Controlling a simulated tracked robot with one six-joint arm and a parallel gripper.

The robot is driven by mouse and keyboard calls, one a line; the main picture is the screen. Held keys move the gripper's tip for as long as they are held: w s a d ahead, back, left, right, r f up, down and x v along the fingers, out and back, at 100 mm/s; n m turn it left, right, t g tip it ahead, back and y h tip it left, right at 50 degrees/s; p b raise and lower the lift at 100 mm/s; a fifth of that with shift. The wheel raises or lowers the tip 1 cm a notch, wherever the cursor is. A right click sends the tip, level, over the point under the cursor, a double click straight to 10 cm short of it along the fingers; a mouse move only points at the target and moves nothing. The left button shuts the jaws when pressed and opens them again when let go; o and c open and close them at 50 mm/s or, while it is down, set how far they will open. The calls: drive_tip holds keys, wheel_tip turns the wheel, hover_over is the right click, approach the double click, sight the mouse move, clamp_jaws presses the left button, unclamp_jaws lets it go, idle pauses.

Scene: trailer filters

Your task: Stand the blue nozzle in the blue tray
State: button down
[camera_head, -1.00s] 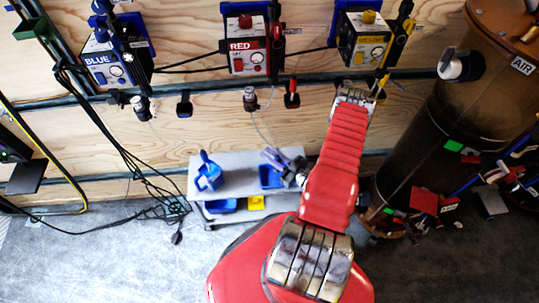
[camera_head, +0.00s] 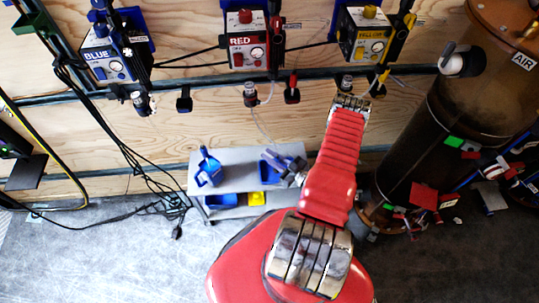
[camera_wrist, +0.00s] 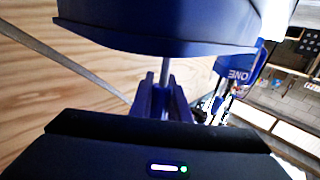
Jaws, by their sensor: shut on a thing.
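In the head view, my gripper (camera_head: 276,160) is above the right part of a low grey cart, over the blue tray (camera_head: 266,181). In the wrist view, my gripper (camera_wrist: 165,98) is shut on a thin grey stem. The stem runs up to a large dark blue body with a pale top, which I take to be the blue nozzle (camera_wrist: 155,35). It fills the upper middle of that view. Its far end is out of sight, and I cannot tell whether it touches the tray.
A blue jug-like thing (camera_head: 209,171) stands on the cart (camera_head: 238,164), left of the tray. Lower down are a blue bin (camera_head: 220,200) and a yellow bin (camera_head: 256,198). A brown AIR tank (camera_head: 440,120) stands right. Cables (camera_head: 150,190) lie on the floor left.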

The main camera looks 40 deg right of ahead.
drive_tip(key=shift+f, duration=0.5)
idle(0.8)
drive_tip(key=c, duration=1.6)
unclamp_jaws()
drive_tip(key=shift+s, duration=0.1)
drive_tip(key=s, duration=0.4)
drive_tip(key=s+d, duration=0.1)
drive_tip(key=s, duration=0.3)
drive_tip(key=s+d, duration=0.1)
drive_tip(key=s, duration=0.3)
drive_tip(key=shift+d, duration=0.2)
drive_tip(key=shift+s+d, duration=0.1)
drive_tip(key=shift+s, duration=0.6)
drive_tip(key=shift+s, duration=0.1)
